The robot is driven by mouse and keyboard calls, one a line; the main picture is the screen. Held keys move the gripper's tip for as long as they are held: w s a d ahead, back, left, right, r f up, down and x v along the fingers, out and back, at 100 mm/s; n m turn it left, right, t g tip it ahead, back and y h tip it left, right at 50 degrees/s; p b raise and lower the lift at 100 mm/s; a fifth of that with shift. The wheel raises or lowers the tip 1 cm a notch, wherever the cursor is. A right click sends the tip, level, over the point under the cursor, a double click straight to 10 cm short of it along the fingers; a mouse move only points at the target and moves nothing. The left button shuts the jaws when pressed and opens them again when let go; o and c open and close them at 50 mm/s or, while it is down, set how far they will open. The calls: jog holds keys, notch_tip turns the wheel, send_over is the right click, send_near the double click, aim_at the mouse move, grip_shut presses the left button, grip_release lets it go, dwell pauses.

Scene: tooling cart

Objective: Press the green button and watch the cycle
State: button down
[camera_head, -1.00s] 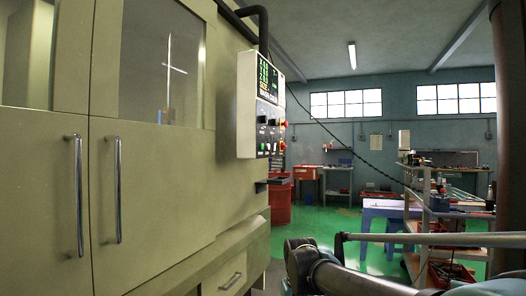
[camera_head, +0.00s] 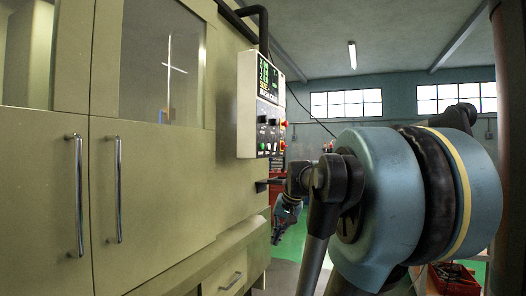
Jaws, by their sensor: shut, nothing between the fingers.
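The control panel (camera_head: 246,105) hangs on the beige machine's right side, with a small lit screen at its top. A small green button (camera_head: 262,146) shows low on the panel's face, near other dark and red controls. My gripper (camera_head: 277,238) shows small, below and to the right of the panel, apart from it and partly behind my arm. Its fingers point down and are shut with nothing between them. The machine's two doors (camera_head: 165,185) are closed, each with a vertical metal handle. Through the right door's window, a thin pale cross-shaped form shows.
My large blue arm joint covers much of the right side and hides the benches behind it. A small ledge (camera_head: 268,184) juts from the machine below the panel. Green floor (camera_head: 292,240) shows between the machine and my arm. A red crate (camera_head: 450,275) sits low at the right.

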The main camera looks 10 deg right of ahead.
aim_at(262, 146)
jog(key=w+d+r+m+t, duration=0.2)
jog(key=w+d+r, duration=0.2)
jog(key=w+r, duration=0.6)
jog(key=w+d+r+m+t+y, duration=0.1)
jog(key=w+d+r+m+t, duration=0.1)
jog(key=w+r, duration=0.9)
jog(key=w+d+r+m+t+y, duration=0.1)
jog(key=w+d+r+m, duration=0.3)
jog(key=w+r, duration=0.6)
jog(key=shift+w+d+r+t, duration=0.4)
jog(key=shift+w+d+t, duration=0.1)
jog(key=shift+d, duration=0.5)
jog(key=shift+a, duration=0.1)
jog(key=w+a, duration=0.4)
jog(key=a, duration=0.3)
jog(key=shift+w+a, duration=0.2)
jog(key=shift+w+a, duration=0.25)
jog(key=shift+a, duration=0.25)
jog(key=shift+w+a, duration=0.25)
jog(key=shift+a, duration=0.25)
dwell(0.7)
jog(key=shift+d, duration=0.1)
jog(key=shift+s+d, duration=0.5)
jog(key=shift+d, duration=0.3)
jog(key=shift+d, duration=0.1)
